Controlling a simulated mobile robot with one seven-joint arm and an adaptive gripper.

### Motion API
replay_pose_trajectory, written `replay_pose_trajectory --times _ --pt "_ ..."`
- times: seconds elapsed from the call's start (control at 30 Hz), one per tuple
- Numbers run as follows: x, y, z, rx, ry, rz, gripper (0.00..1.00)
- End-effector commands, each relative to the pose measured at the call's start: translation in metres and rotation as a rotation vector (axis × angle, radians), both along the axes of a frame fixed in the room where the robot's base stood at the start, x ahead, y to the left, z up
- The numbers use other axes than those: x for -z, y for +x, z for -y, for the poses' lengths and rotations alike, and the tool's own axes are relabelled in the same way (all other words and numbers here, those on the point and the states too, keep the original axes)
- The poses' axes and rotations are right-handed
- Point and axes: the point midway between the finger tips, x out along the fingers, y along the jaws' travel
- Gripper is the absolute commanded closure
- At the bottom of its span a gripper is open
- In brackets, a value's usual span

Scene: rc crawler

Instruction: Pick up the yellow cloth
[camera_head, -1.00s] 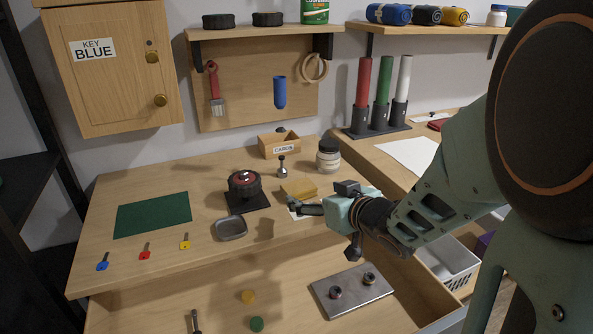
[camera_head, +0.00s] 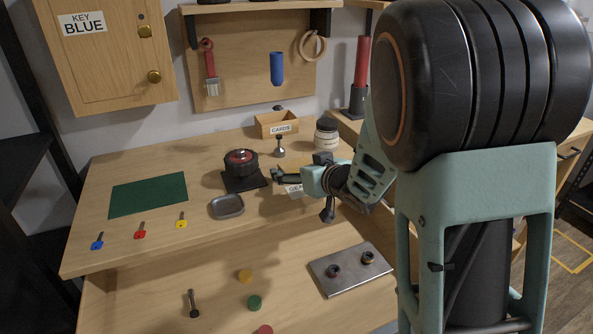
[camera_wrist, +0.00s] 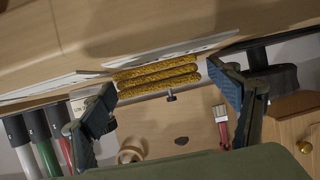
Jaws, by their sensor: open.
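The yellow cloth (camera_wrist: 158,76) is folded into a low, layered stack. It shows between my fingers in the wrist view, apart from both as far as I can tell. In the head view the cloth (camera_head: 293,168) lies on a white labelled sheet (camera_head: 291,189) on the wooden table, mostly hidden by my gripper. My gripper (camera_head: 284,177) reaches in from the right, low over the table at the cloth. Its fingers are open, one on each side of the cloth in the wrist view, and hold nothing. Whether the fingertips touch the table is unclear.
A black round device on a dark base (camera_head: 242,172) stands just left of my gripper. A grey tray (camera_head: 227,206) lies in front. A small metal stand (camera_head: 279,147), a cards box (camera_head: 276,124) and a jar (camera_head: 326,133) stand behind. A metal plate (camera_head: 350,268) lies lower in front.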

Motion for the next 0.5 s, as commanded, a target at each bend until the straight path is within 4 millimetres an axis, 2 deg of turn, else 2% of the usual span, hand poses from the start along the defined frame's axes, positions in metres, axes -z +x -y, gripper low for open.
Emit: replay_pose_trajectory --times 0.07,0.43,0.5 --pt "-0.0003 -0.0001 0.0003 0.000 0.000 0.000 0.18" --pt "-0.0004 -0.0003 0.0004 0.000 0.000 0.000 0.59" --pt "-0.0006 -0.0002 0.0004 0.000 0.000 0.001 0.59"
